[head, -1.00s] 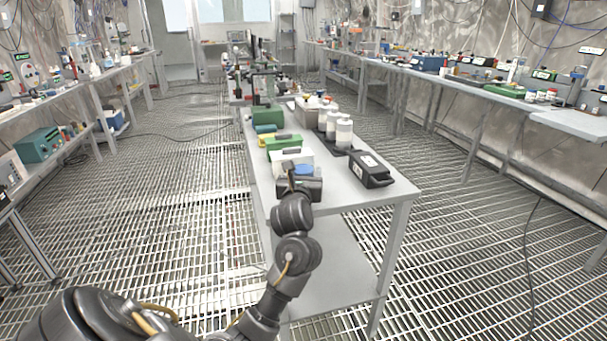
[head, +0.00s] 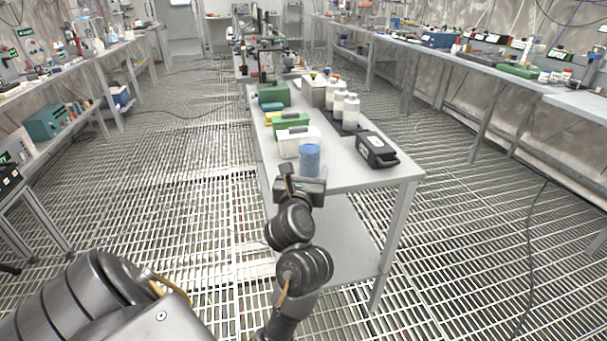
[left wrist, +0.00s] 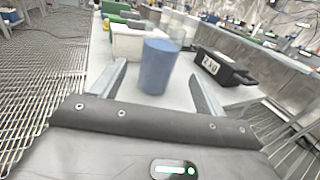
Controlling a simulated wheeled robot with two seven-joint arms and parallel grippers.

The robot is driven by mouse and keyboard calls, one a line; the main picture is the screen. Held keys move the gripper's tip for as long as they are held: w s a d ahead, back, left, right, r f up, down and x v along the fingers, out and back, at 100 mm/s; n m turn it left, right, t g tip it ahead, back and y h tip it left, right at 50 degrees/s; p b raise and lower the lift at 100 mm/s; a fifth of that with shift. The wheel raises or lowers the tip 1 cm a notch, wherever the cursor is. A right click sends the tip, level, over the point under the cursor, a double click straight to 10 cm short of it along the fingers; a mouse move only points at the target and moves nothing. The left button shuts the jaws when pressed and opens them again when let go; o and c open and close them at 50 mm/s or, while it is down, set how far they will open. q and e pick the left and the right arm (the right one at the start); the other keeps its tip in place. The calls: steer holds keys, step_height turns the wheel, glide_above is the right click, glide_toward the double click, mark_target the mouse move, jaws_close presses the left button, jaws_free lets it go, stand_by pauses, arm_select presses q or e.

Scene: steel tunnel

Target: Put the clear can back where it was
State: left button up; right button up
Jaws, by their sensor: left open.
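The clear can (head: 309,162), with blue contents, stands upright near the close end of the steel table (head: 345,182). It also shows in the left wrist view (left wrist: 156,68), with a clear upper part above the blue. My left gripper (head: 304,186) is open at the table's near edge, on the near side of the can. In the left wrist view its two fingers (left wrist: 158,76) point toward the can, one to each side, with gaps between them and it. I cannot tell whether the can lies within the fingertips or just beyond. My right gripper is not in view.
A white box (head: 298,140) stands just behind the can. A black case (head: 376,150) lies to its right. White bottles (head: 350,113) and green boxes (head: 274,94) stand farther back. Bare tabletop lies between can and case.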

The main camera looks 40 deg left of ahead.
arm_select(q)
steer(key=shift+v, duration=1.15)
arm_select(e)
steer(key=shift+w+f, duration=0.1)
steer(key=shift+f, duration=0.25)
